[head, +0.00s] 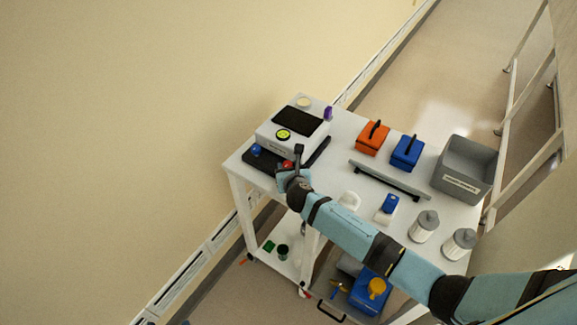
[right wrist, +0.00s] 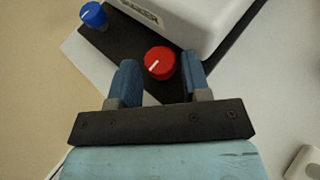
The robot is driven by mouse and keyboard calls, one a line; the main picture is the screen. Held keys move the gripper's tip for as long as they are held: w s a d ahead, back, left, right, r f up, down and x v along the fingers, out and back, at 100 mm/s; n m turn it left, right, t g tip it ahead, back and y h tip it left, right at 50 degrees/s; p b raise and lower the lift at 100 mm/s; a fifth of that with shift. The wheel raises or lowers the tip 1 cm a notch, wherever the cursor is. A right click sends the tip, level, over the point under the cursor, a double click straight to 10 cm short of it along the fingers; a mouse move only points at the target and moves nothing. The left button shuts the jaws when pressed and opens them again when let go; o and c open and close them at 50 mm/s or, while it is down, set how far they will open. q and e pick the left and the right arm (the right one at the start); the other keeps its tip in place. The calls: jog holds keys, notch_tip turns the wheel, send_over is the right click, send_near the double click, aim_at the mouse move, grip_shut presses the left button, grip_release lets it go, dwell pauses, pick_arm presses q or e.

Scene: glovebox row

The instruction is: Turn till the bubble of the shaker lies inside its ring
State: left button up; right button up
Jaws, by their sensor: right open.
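The shaker (head: 262,132) is a white box with a dark top panel on the far left end of the white table. Its round yellow-green level (head: 283,134) has a dark rim; where the bubble lies in it is too small to tell. A blue knob (head: 256,150) and a red knob (head: 287,164) sit on its dark base. My right gripper (right wrist: 159,63) is open, with the red knob (right wrist: 159,63) between its fingers, a gap showing on both sides. The blue knob (right wrist: 93,15) is left of the fingers. My left gripper is out of view.
The white table (head: 344,132) also carries an orange box (head: 370,141), a blue box (head: 406,154), a grey bin (head: 469,163), a dark-edged bar (head: 384,179) and two white canisters (head: 424,226). My right arm crosses above its front edge.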

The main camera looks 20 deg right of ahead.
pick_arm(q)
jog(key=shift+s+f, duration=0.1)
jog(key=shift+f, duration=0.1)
pick_arm(e)
jog(key=shift+w+f, duration=0.15)
jog(key=shift+w, duration=0.25)
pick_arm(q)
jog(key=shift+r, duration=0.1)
pick_arm(e)
jog(key=shift+c, duration=0.2)
jog(key=c, duration=0.6)
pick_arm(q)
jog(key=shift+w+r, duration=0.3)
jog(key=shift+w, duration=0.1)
